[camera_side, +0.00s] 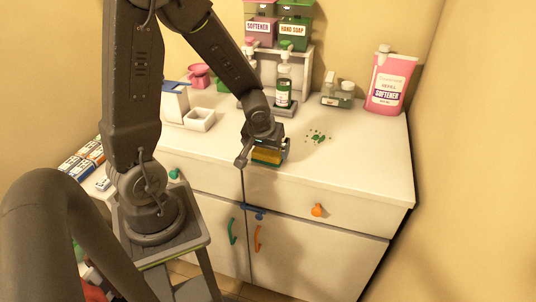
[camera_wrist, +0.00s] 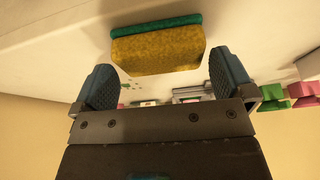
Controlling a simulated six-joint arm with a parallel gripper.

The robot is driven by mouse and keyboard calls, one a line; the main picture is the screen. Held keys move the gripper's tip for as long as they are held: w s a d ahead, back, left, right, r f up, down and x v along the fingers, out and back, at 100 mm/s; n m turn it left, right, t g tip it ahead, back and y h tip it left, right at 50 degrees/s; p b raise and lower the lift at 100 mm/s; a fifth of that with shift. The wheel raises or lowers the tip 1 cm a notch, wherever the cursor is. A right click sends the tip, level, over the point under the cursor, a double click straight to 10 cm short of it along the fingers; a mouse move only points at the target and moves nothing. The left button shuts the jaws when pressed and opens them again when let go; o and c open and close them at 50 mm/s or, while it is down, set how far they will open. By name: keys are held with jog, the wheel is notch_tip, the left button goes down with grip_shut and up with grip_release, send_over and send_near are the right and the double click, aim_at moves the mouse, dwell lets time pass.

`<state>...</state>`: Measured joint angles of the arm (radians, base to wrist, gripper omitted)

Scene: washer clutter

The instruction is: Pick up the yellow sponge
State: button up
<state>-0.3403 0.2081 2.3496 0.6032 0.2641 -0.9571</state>
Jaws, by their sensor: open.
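The yellow sponge (camera_wrist: 158,50) has a green layer along one long side and lies on the white counter in the wrist view. My gripper (camera_wrist: 165,82) is open, and the sponge shows just beyond and between its two blue-grey ribbed fingers. No contact with either finger is visible. In the side view the sponge (camera_side: 268,155) shows as a yellow patch near the counter's front edge, partly hidden by my gripper (camera_side: 268,148).
A small white box (camera_side: 199,119) is at the left.

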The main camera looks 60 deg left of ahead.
jog(key=shift+x, duration=1.2)
jog(key=c, duration=0.6)
jog(key=shift+r, duration=0.1)
jog(key=shift+r, duration=0.45)
jog(key=r, duration=0.2)
jog(key=s+a+r, duration=0.1)
jog(key=shift+r, duration=0.4)
jog(key=s+a+r, duration=0.4)
jog(key=s, duration=0.1)
jog(key=s+a+r, duration=0.2)
jog(key=shift+s+a, duration=0.35)
jog(key=shift+s, duration=0.05)
